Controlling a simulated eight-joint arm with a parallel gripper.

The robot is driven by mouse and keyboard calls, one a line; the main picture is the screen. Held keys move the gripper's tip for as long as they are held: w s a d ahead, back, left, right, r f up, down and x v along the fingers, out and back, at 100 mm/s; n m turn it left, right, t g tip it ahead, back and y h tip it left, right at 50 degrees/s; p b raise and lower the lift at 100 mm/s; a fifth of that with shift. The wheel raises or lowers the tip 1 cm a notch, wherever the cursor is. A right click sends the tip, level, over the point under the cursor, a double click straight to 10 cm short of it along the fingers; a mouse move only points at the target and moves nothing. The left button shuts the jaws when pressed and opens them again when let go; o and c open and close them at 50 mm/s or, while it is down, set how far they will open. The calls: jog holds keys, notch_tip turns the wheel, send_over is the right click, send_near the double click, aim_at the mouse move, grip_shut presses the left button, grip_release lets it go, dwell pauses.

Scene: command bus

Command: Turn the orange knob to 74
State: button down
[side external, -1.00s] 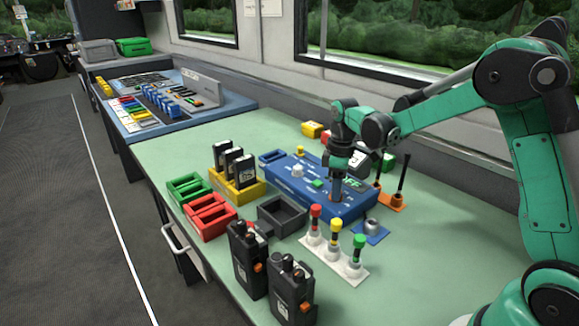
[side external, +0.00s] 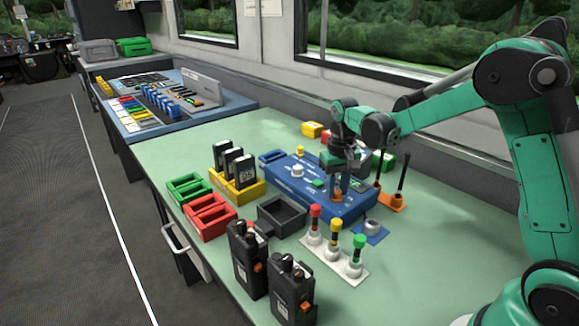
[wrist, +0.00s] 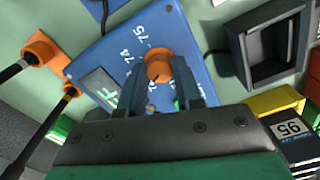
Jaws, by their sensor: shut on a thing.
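The orange knob (wrist: 158,68) is on the blue panel (wrist: 100,60), with white printed numbers beside it, 74 and 75 among them. A short dark mark shows on the knob's top, but I cannot tell exactly which number it points at. My gripper (wrist: 160,76) is shut on the knob, one finger on each side. In the side external view, my gripper (side external: 338,190) points down onto the near right end of the blue panel (side external: 300,192), and the fingers partly cover the knob.
A black tray (side external: 283,215) and a white base with red, yellow and green-topped posts (side external: 334,256) stand near the panel. Orange-based black sticks (side external: 390,203) are to its right. Black radios (side external: 248,262) stand in front. Green table is clear at the right.

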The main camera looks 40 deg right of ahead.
aim_at(336, 190)
jog(key=m, duration=1.3)
jog(key=shift+m, duration=0.3)
dwell(0.4)
jog(key=c, duration=0.6)
grip_release()
jog(key=shift+r, duration=2.85)
